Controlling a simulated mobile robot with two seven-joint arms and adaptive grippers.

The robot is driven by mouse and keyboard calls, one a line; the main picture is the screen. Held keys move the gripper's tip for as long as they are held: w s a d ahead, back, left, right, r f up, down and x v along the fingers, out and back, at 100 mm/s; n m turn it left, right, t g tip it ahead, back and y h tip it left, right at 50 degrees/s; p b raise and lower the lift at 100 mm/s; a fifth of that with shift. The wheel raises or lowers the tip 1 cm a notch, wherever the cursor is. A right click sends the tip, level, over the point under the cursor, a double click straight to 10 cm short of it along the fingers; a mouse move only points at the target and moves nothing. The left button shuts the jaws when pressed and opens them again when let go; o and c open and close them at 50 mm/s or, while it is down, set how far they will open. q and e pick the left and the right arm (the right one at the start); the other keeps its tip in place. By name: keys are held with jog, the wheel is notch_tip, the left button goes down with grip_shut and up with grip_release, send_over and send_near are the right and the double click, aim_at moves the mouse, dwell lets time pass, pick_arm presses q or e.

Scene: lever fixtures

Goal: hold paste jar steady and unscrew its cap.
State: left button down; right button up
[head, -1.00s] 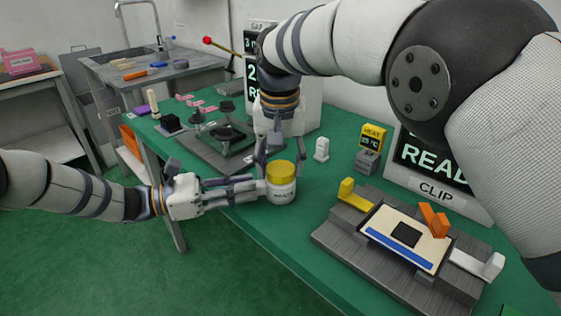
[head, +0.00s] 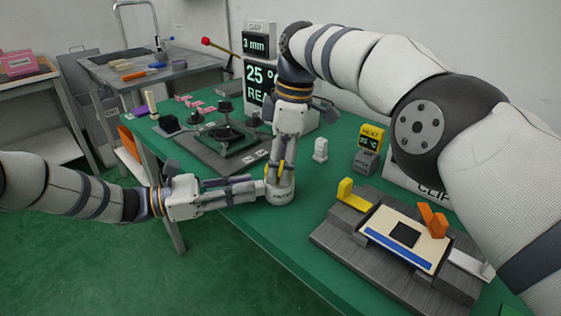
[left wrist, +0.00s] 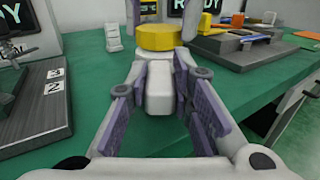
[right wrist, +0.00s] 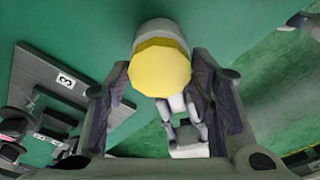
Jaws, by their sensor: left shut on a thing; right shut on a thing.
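The paste jar (head: 279,197) is a small white pot standing upright on the green table in the head view. Its yellow cap is mostly hidden there by my right gripper (head: 280,176). The yellow cap (right wrist: 160,70) shows clearly in the right wrist view, still on the jar, between my right fingers, which are shut on it from above. My left gripper (head: 262,188) comes in level from the left. In the left wrist view its fingers are shut on a white block-like part (left wrist: 160,92) in front of the jar, below the cap.
A grey fixture (head: 405,240) with a board, blue strip and yellow and orange levers stands to the right of the jar. A dark plate with lever fixtures (head: 225,139) is at the back left.

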jog(key=o, duration=1.4)
jog(key=shift+o, duration=0.2)
jog(key=shift+r, duration=0.75)
jog(key=m, duration=0.6)
jog(key=shift+s+t, duration=0.15)
jog(key=shift+t, duration=0.25)
jog(key=m, duration=0.5)
jog(key=shift+a+t+h, duration=0.1)
jog(key=shift+t+h, duration=0.2)
jog(key=shift+h, duration=0.1)
jog(key=m, duration=0.3)
